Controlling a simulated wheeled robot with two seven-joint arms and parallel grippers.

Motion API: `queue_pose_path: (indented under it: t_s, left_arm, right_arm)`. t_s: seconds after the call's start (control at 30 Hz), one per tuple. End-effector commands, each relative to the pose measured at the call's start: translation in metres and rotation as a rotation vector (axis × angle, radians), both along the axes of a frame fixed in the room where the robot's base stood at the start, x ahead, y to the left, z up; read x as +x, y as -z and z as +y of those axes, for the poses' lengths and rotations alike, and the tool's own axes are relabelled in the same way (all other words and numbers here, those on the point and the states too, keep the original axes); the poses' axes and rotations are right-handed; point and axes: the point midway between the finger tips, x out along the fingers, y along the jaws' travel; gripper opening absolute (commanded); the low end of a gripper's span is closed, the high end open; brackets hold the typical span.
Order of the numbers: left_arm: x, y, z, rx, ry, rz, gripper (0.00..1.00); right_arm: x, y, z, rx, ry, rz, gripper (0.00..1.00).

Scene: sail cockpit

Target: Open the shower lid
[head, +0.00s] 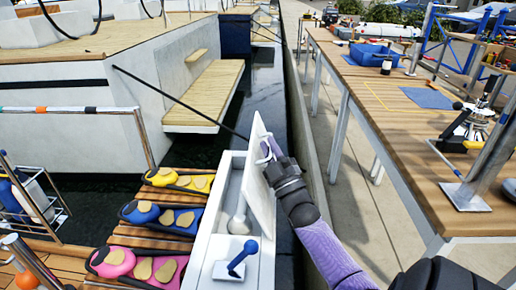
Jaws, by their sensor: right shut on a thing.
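The white shower lid (261,178) stands raised and near upright on the right side of a white box (212,230). Inside the open box is a pale shower head (238,222). A blue-knobbed lever (243,256) sits on the box's near part. My right gripper (270,150) is at the lid's upper right edge and is shut on the lid. Its fingers are partly hidden by the lid. My left gripper is not in view.
Pink, blue and yellow padded items (150,218) lie on wooden slats left of the box. Dark water (262,85) lies beyond. A wooden workbench (390,120) with tools stands at right. A black rope (180,102) runs toward the lid.

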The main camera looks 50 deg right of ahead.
Motion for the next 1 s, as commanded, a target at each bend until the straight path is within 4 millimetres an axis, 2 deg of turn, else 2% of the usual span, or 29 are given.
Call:
queue_pose_path:
  t_s: [0.2, 0.5, 1.0]
  left_arm:
    - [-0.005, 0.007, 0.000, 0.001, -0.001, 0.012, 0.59]
    - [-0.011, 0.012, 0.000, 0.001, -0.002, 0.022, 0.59]
    - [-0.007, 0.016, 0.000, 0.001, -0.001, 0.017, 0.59]
  right_arm:
    - [-0.019, 0.002, -0.016, 0.113, 0.002, -0.139, 0.00]
    - [-0.037, 0.006, -0.030, 0.222, 0.002, -0.278, 0.00]
    - [-0.046, 0.008, -0.037, 0.275, 0.001, -0.348, 0.00]
